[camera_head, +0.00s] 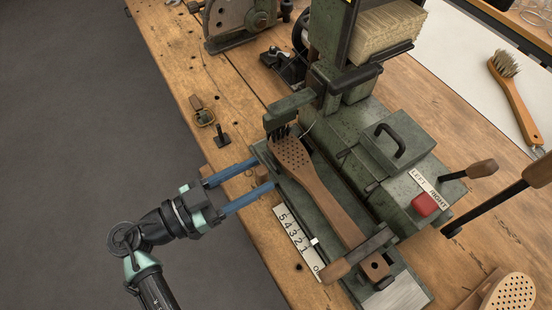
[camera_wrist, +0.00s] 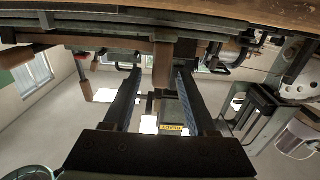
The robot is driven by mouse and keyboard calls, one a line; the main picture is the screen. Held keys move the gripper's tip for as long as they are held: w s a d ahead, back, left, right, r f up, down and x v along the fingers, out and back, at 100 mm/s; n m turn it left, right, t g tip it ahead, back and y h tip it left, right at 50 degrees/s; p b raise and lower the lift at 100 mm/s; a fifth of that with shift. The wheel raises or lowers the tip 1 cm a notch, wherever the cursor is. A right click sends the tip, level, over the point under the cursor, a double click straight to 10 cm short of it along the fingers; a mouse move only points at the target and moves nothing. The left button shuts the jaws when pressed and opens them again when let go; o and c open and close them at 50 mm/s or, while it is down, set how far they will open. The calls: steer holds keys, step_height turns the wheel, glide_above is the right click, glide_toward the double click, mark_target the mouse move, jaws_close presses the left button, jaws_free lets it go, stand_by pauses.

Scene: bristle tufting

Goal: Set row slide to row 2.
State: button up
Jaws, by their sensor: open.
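The row slide is the green carriage with a wooden brush blank (camera_head: 318,190) lying on it, on the green machine. A white number scale (camera_head: 295,241) runs along its near left side, with digits from 5 to 0. A small white pointer (camera_head: 314,241) stands by the low digits, near 1 or 2; I cannot tell which exactly. My gripper (camera_head: 265,174) is open, its two blue fingers reaching to the left edge of the machine base, above the scale's 5 end. In the wrist view a wooden piece (camera_wrist: 163,65) shows between the fingertips; contact is unclear.
A wooden-handled clamp bar (camera_head: 335,271) crosses the blank's handle end. A red button (camera_head: 425,204) and wooden-handled levers (camera_head: 482,168) are at the right. A small clamp (camera_head: 203,117) lies on the bench behind my gripper. The floor at left is clear.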

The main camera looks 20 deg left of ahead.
mark_target(276, 169)
steer(key=shift+x, duration=2.7)
jaws_close()
